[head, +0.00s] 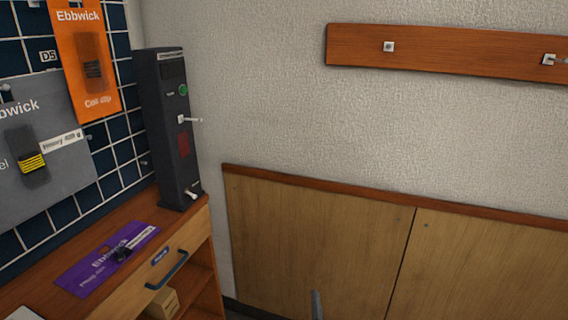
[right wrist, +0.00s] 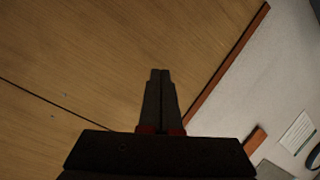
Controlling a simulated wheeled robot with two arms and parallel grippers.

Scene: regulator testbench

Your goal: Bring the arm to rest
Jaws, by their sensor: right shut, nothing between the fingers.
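My right gripper (right wrist: 160,74) is shut and empty. In the right wrist view its two dark fingers lie together, with wood panelling behind them. In the head view only a small grey tip of my right gripper (head: 316,304) shows at the bottom edge, in front of the wall panelling. It touches nothing that I can see. My left gripper is not in view.
A dark upright device (head: 168,130) stands on a wooden bench (head: 190,228) at left, beside a tiled board with hanging cards. A purple card (head: 107,260) lies on the bench. Wood panelling (head: 310,240) lines the lower wall; a wooden rail (head: 450,52) hangs above.

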